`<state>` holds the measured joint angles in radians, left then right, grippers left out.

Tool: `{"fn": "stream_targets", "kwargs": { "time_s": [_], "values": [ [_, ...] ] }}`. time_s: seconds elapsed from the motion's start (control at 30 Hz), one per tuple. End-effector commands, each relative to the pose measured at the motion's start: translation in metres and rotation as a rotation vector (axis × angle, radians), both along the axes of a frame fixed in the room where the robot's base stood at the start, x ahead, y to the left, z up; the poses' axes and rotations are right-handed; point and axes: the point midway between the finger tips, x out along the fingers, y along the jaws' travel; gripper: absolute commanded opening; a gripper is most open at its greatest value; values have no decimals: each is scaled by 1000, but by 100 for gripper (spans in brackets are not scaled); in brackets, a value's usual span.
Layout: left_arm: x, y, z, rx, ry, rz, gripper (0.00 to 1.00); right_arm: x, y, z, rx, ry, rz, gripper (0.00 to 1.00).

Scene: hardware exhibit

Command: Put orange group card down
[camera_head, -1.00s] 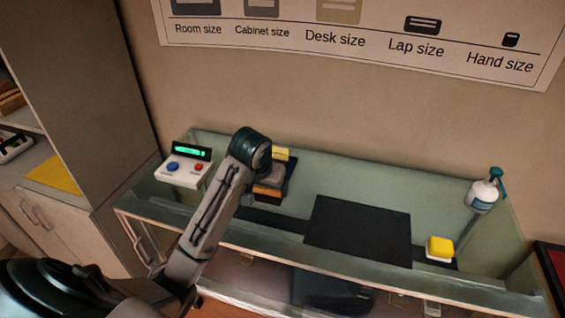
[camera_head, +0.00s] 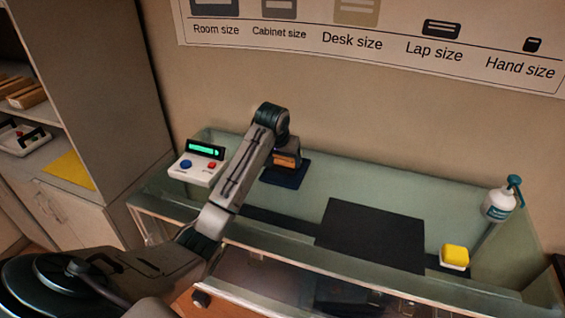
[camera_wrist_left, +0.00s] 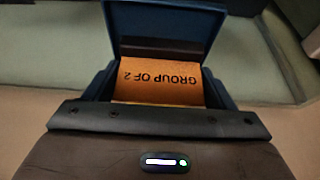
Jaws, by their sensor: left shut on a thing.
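The orange group card (camera_head: 287,160) is near the back left of the glass-walled counter. In the left wrist view the card (camera_wrist_left: 165,85) reads "GROUP OF 2" upside down and sits between dark blue fingers. My left gripper (camera_head: 284,151) is shut on it. A dark blue tray (camera_head: 287,177) lies just below the card in the head view; a dark blue piece (camera_wrist_left: 165,20) also shows beyond the card in the wrist view. Whether the card touches the tray cannot be told. My right gripper is not in view.
A black mat (camera_head: 372,235), a yellow-topped block (camera_head: 455,256) and a pump bottle (camera_head: 500,203) are to the right. A glass front edge (camera_head: 330,275) runs along the counter.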

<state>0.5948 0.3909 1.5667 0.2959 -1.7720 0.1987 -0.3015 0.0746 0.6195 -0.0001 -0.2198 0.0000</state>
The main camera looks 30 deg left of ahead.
Motion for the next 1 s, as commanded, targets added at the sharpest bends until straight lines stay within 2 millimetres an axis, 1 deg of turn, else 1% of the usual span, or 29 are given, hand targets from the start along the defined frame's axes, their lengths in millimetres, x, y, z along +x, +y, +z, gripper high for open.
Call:
{"fn": "stream_targets", "kwargs": {
  "time_s": [0.03, 0.17, 0.3, 0.6, 0.63, 0.7, 0.73, 1.0],
  "values": [
    [-2, 0, -5, -1, 7, 0, 51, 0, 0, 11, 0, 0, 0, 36],
    [-1, 0, -20, 0, 5, 0, 51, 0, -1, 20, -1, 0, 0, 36],
    [-1, 0, -28, 1, 2, -1, 51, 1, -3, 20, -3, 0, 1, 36],
    [-1, 0, -31, -1, 3, 0, 51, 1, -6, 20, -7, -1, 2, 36],
    [-1, 0, -31, 0, 2, 0, 83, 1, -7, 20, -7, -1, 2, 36],
    [-1, 0, -31, 0, 2, 0, 97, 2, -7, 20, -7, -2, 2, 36],
    [-1, 0, -31, 0, 2, 0, 99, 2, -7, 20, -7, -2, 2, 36],
    [-1, 0, -30, 0, 2, 0, 99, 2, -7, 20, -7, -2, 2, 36]
  ]
}}
